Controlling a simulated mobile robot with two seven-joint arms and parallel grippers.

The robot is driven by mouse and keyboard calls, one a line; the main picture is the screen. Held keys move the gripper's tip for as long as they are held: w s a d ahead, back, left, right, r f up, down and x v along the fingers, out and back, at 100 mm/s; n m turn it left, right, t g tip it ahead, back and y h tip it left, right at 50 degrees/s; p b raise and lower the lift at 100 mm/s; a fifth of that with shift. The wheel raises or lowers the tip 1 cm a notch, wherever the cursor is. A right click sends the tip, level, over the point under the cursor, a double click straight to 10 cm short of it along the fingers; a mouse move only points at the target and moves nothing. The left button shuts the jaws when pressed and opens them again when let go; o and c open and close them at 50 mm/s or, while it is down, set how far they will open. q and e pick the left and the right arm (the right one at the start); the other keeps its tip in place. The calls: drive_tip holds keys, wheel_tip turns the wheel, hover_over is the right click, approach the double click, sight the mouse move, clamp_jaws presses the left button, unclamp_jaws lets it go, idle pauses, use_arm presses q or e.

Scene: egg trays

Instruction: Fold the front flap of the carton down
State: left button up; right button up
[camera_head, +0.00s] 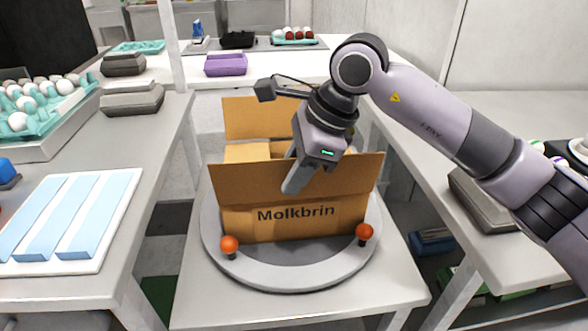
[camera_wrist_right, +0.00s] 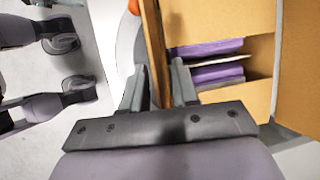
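The brown carton (camera_head: 245,222), printed "Molkbrin", sits on a round grey turntable (camera_head: 300,278). Its front flap (camera_head: 228,182) stands raised, leaning slightly towards me. The back flap (camera_head: 248,118) also stands up. My right gripper (camera_head: 290,185) reaches down over the front flap's top edge near its middle. In the right wrist view, its two fingers (camera_wrist_right: 157,82) are apart on either side of the flap (camera_wrist_right: 152,40); I cannot tell whether either touches it. Purple egg boxes (camera_wrist_right: 215,73) show inside the carton. My left gripper is not in view.
Two orange knobs, left (camera_head: 229,244) and right (camera_head: 364,232), stand on the turntable's front rim. The left table (camera_head: 150,165) holds a tray of eggs (camera_head: 40,105) and grey egg boxes (camera_head: 131,98). A grey box (camera_head: 480,200) lies on the right table.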

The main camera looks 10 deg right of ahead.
clamp_jaws()
idle(1.3)
